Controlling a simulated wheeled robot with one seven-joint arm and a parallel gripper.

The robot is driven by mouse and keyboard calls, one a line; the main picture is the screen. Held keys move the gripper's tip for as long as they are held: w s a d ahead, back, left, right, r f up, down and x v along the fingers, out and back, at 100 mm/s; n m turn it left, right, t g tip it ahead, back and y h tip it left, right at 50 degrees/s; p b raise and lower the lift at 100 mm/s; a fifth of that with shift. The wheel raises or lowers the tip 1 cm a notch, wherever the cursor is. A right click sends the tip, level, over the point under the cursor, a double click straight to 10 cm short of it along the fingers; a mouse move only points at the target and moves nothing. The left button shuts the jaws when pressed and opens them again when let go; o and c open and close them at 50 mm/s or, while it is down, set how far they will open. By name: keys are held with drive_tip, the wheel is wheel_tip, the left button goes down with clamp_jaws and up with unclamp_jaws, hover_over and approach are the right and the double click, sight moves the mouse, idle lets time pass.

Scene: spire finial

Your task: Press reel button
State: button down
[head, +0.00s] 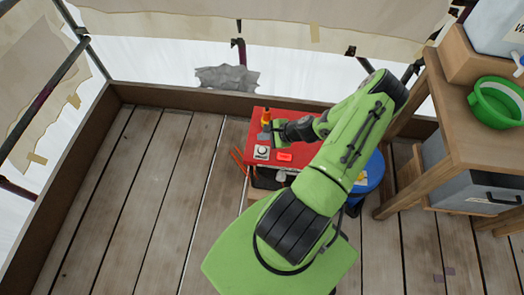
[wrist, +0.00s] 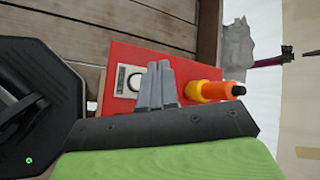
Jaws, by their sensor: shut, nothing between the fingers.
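A red box (head: 282,168) stands on the deck by the far board, and its red top (wrist: 120,60) shows in the wrist view. On its top is a pale square plate with a round button (head: 262,152), which also shows in the wrist view (wrist: 130,80). I cannot read any marking on it. My gripper (wrist: 160,72) is shut and empty, with its fingertips over the red top just beside the plate. Contact with the button cannot be told. In the head view my gripper (head: 264,136) is small and partly merged with the box.
An orange and yellow cylinder (wrist: 212,91) stands on the box close to my fingers. A glowing red label (head: 285,156) lies right of the plate. A blue drum (head: 374,172) and a wooden table (head: 465,125) with a green bowl (head: 495,103) are to the right. Deck at left is clear.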

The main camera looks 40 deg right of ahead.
sight(264, 150)
wheel_tip(264, 150, down, 6)
drive_tip(key=b, duration=0.4)
idle(1.7)
drive_tip(key=shift+f, duration=0.4)
drive_tip(key=shift+f+b, duration=0.45)
drive_tip(key=shift+b, duration=0.15)
idle(0.5)
drive_tip(key=shift+r+p, duration=0.75)
drive_tip(key=shift+r, duration=0.15)
wheel_tip(264, 150, up, 5)
drive_tip(key=p, duration=0.4)
drive_tip(key=shift+r, duration=0.1)
